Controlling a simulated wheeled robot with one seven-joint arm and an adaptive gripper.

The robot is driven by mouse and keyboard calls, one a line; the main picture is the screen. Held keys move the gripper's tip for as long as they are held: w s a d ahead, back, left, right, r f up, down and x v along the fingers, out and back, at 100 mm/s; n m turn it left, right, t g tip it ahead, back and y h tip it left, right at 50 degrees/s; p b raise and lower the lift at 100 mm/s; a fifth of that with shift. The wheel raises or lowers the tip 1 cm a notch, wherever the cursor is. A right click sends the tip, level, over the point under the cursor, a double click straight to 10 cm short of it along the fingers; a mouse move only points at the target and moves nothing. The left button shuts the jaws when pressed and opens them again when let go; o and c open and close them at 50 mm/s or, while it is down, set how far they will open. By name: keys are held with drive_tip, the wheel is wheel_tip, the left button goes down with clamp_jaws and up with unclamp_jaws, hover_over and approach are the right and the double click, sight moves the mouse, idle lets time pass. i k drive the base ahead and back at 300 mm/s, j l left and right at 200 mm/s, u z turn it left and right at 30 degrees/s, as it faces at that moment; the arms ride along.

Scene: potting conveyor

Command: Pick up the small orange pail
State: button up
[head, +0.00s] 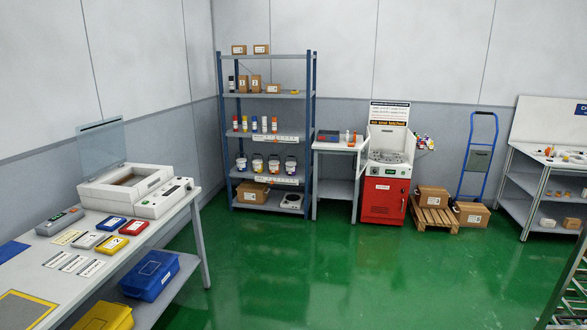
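Several small white pails with coloured bands stand in a row on the lower middle shelf of the blue-posted rack, at the back of the head view. One pail (257,163) has a yellow or orange band. Another pail (241,162) at the left looks blue-banded. The pails are too small here to tell which one is orange. My gripper is not in view.
The shelving rack (314,130) stands against the back wall, with bottles and boxes on it. A workbench (197,225) with a lidded machine fills the left side. A red cabinet (383,200) and a pallet with boxes (434,212) stand to the right. The green floor (300,270) is clear.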

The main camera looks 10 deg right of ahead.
sight(274, 165)
drive_tip(key=i+u, duration=0.2)
drive_tip(key=i, duration=3.35)
drive_tip(key=i+j, duration=0.1)
drive_tip(key=i, duration=2.1)
drive_tip(key=i+j+z, duration=0.1)
drive_tip(key=i+z, duration=0.35)
drive_tip(key=i+j+z, duration=0.45)
drive_tip(key=i, duration=0.2)
drive_tip(key=i+j+z, duration=0.45)
drive_tip(key=i+l, duration=0.05)
drive_tip(key=l, duration=0.05)
